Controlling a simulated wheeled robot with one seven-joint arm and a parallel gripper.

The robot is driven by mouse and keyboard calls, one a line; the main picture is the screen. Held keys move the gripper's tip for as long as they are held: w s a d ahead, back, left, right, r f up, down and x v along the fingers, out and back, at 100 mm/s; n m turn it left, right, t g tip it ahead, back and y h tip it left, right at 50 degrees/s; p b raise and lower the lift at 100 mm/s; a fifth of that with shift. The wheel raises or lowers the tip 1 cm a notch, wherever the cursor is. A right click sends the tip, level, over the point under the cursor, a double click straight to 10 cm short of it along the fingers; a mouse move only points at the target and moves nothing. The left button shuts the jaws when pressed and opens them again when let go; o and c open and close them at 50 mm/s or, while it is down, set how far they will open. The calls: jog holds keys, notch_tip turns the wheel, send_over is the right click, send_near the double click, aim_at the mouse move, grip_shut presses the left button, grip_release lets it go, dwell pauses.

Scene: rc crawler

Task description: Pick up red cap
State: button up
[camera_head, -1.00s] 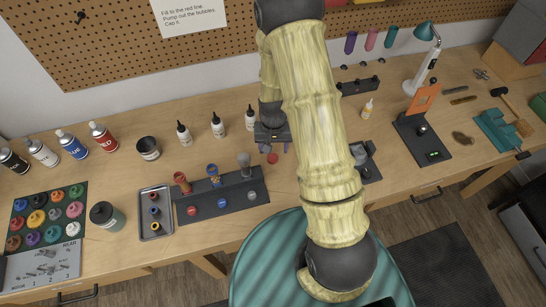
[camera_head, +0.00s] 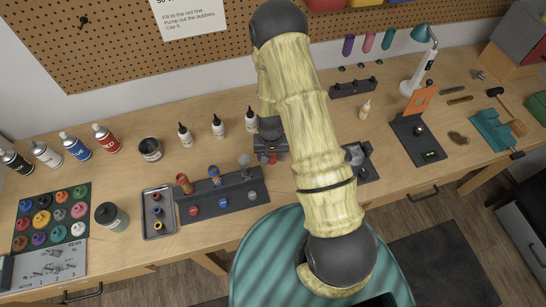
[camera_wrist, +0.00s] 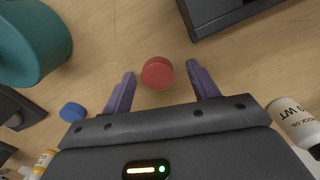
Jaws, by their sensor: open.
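The red cap (camera_wrist: 157,72) is a small round disc on the wooden bench. In the wrist view it lies between the tips of my gripper (camera_wrist: 161,71), with a gap on each side. My gripper is open, its two purple fingers spread, and holds nothing. In the head view my gripper (camera_head: 270,157) is low over the bench, behind the dark rack, and mostly hides the cap.
In the wrist view a blue cap (camera_wrist: 72,111) lies left of my fingers, and an oil bottle (camera_wrist: 294,120) is at the right. In the head view a dark rack (camera_head: 232,194) with small shock parts stands in front of my gripper. White bottles (camera_head: 218,128) stand left behind it.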

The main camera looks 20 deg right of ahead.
aim_at(272, 158)
jog(key=shift+d, duration=0.15)
jog(key=c, duration=1.1)
jog(key=shift+o, duration=0.2)
jog(key=shift+r, duration=0.1)
jog(key=shift+w+r+b, duration=0.1)
jog(key=shift+r+b, duration=0.3)
jog(key=shift+r, duration=0.4)
notch_tip(272, 158, up, 8)
jog(key=b, duration=0.2)
jog(key=shift+r, duration=0.15)
